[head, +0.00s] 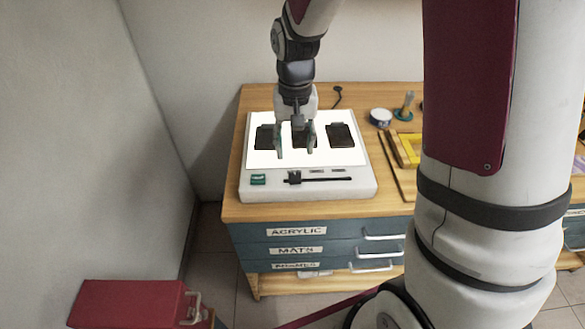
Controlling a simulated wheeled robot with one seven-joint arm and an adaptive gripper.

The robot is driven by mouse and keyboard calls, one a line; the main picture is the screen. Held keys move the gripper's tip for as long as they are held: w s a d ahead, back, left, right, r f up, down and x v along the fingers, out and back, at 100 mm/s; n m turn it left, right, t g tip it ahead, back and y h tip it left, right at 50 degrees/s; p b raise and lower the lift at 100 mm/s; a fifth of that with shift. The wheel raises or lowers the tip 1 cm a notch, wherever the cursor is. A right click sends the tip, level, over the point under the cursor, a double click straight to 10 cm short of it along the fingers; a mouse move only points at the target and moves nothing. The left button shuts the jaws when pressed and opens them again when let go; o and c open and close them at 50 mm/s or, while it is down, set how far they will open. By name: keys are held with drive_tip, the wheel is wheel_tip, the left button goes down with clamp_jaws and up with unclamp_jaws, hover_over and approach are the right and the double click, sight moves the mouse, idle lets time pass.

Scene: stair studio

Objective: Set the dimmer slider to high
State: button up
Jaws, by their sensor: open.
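A white light box (360,189) with a glowing top panel stands on the wooden cabinet top. On its front strip a dark horizontal slot holds the dimmer slider (293,178), whose black knob sits near the left end of the slot. A green switch (258,180) is left of the slider. My gripper (296,153) is open, pointing down over the glowing panel, behind the slider and apart from it. It partly hides the middle one of three dark film-like pieces on the panel.
A white-and-blue roll (381,116), a small brass-coloured item on a green base (406,107) and a yellow frame (409,148) are right of the box. The drawer cabinet (290,250) has protruding handles. A red case (130,303) is at lower left. Walls stand left and behind.

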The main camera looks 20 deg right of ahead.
sight(295, 177)
wheel_tip(295, 177, down, 10)
drive_tip(key=shift+r, duration=0.15)
idle(0.3)
drive_tip(key=shift+s+d, duration=0.1)
clamp_jaws()
